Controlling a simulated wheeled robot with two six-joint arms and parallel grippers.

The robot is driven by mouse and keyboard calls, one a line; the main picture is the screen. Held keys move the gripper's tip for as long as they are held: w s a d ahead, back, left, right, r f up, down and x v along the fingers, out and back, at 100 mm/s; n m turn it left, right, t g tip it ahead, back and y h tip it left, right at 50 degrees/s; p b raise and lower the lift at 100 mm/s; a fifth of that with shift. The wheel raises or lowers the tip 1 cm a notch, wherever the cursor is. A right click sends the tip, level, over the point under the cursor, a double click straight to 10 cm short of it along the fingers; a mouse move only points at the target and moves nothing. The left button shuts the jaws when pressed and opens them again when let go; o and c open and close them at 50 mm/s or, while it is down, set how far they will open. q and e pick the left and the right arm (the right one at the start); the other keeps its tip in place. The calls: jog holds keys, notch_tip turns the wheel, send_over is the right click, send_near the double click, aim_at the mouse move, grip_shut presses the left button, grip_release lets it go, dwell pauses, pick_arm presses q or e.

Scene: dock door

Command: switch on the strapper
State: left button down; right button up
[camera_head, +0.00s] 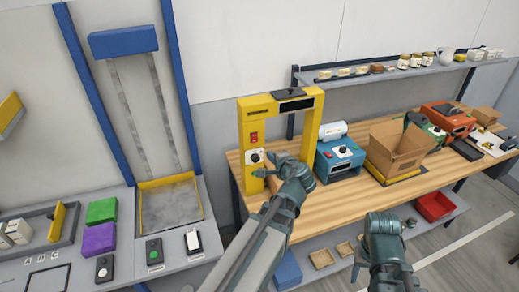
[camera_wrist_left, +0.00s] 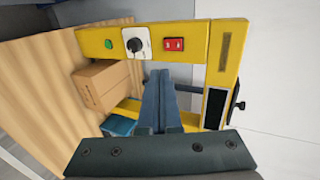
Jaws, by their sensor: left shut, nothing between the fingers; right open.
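The strapper is a yellow arch (camera_head: 310,128) standing at the left end of the wooden bench; it also shows in the left wrist view (camera_wrist_left: 190,58). Its post carries a red rocker switch (camera_head: 254,137), a dial with a dark knob on a white plate (camera_head: 255,156), and a green button (camera_wrist_left: 108,43). The red switch (camera_wrist_left: 173,44) shows clearly in the left wrist view. My left gripper (camera_head: 268,166) is shut and empty close to the post, near the dial and green button; contact cannot be told. Its fingers (camera_wrist_left: 160,80) point toward the panel. My right gripper (camera_head: 383,217) is open and empty before the bench.
A blue machine (camera_head: 340,158), an open carton (camera_head: 398,150) and a red machine (camera_head: 447,117) stand along the bench (camera_head: 335,195). A shelf (camera_head: 390,72) with jars runs above. A red bin (camera_head: 435,206) sits below.

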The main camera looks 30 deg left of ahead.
pick_arm(q)
jog(key=b, duration=0.4)
send_near(255, 142)
jog(key=f+x, duration=0.1)
jog(key=x, duration=0.4)
jog(key=shift+w+a+r, duration=0.15)
jog(key=shift+w+a, duration=0.3)
jog(key=shift+a, duration=0.1)
pick_arm(e)
jog(key=shift+a+f, duration=0.1)
jog(key=shift+f, duration=2.2)
pick_arm(q)
jog(key=shift+w+a, duration=0.1)
jog(key=shift+a, duration=0.05)
